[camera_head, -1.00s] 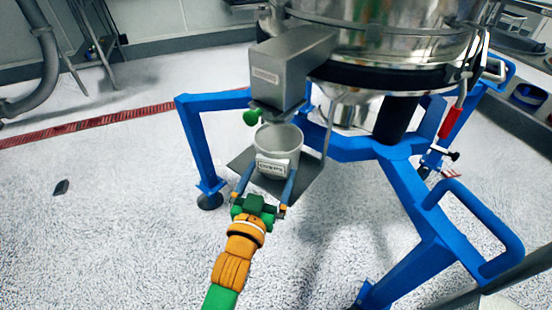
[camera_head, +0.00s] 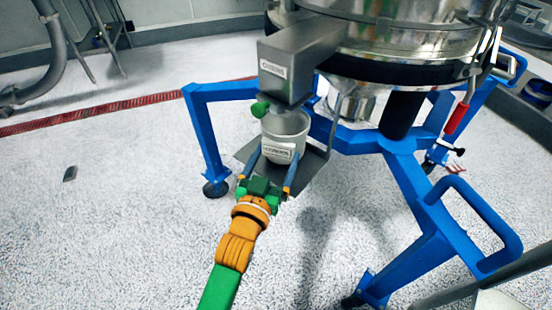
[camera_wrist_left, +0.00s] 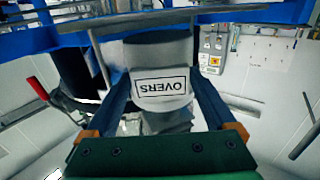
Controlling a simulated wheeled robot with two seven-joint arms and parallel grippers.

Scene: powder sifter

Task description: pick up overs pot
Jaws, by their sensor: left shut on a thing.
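The overs pot (camera_head: 286,132) is a pale grey cup with a white label. It is upright under the sifter's outlet box (camera_head: 290,62), at the grey plate (camera_head: 249,150); I cannot tell whether it touches the plate. My left gripper (camera_head: 272,172) is shut on the pot, with one blue finger on each side. In the left wrist view the pot (camera_wrist_left: 160,60) sits between the two fingers, its "OVERS" label (camera_wrist_left: 162,87) upside down. The pot's far side is hidden. My right gripper is not in view.
The steel sifter (camera_head: 400,35) stands on a blue frame (camera_head: 405,180) with legs close on both sides of the pot.

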